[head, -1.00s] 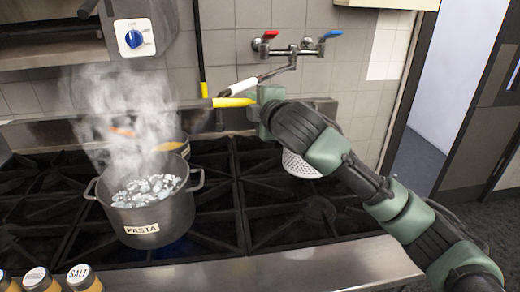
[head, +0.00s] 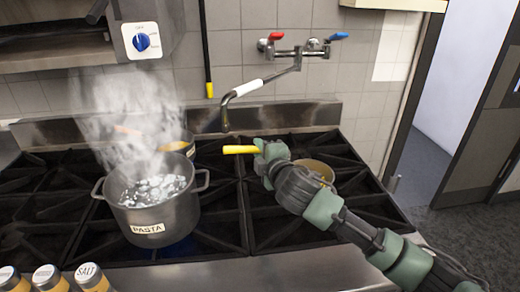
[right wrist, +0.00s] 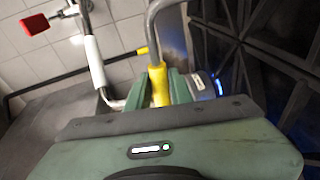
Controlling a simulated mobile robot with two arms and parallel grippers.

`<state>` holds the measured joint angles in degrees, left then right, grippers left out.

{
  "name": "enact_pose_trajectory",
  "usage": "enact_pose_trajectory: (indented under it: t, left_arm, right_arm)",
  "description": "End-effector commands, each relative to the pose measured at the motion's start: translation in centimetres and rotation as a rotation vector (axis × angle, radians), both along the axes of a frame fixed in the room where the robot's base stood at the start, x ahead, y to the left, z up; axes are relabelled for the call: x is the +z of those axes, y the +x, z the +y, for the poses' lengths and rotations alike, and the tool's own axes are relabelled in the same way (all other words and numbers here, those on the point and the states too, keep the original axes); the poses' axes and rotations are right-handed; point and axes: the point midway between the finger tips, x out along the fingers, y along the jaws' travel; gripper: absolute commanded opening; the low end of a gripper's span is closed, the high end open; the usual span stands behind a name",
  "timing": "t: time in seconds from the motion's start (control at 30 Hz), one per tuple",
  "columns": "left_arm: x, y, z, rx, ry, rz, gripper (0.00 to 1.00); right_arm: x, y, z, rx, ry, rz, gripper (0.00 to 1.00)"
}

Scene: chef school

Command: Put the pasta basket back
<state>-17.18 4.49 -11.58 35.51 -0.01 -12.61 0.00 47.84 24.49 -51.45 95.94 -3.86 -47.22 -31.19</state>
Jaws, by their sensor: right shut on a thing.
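My right gripper (head: 262,152) is shut on a yellow handle (head: 240,149), low over the right side of the stove. The right wrist view also shows the yellow handle (right wrist: 160,85) between the green fingers, with a bent grey metal rod (right wrist: 153,30) running from it. The perforated basket bowl cannot be made out now. A round vessel with a tan inside (head: 322,168) shows partly behind my right gripper and arm; I cannot tell whether the basket is in it. The pot labelled PASTA (head: 160,212) stands steaming on the left burners. My left gripper is not in view.
A faucet (head: 265,80) with red and blue handles hangs from the wall above the stove. Another pot (head: 181,146) stands behind the pasta pot. Spice jars (head: 88,277) line the front left edge. Grates between the pots are clear.

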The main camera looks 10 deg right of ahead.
Motion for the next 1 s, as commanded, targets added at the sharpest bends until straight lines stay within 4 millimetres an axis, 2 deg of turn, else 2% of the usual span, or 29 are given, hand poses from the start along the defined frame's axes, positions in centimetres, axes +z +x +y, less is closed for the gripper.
enact_pose_trajectory:
  t: [0.17, 0.2, 0.27, 0.67, 0.83, 1.0]
  left_arm:
    - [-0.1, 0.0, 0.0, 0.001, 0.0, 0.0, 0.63]
    - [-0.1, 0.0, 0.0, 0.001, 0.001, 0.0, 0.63]
    - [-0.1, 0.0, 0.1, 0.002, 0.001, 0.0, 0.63]
    - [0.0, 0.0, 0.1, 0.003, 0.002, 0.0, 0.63]
    - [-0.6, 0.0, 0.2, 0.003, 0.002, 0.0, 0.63]
    - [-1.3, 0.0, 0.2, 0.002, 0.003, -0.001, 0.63]
  right_arm:
    - [-0.1, 0.0, 0.0, 0.0, -0.001, -0.003, 0.0]
    - [-0.2, 0.0, 0.0, 0.0, 0.001, 0.0, 0.27]
    - [-0.2, 0.0, 0.0, 0.0, 0.001, 0.0, 0.43]
    - [0.1, -0.2, 0.0, 0.001, 0.0, -0.001, 0.43]
    - [0.4, -2.4, -0.6, 0.002, 0.002, -0.002, 0.43]
    - [1.0, -6.0, -1.4, 0.003, 0.002, -0.001, 0.43]
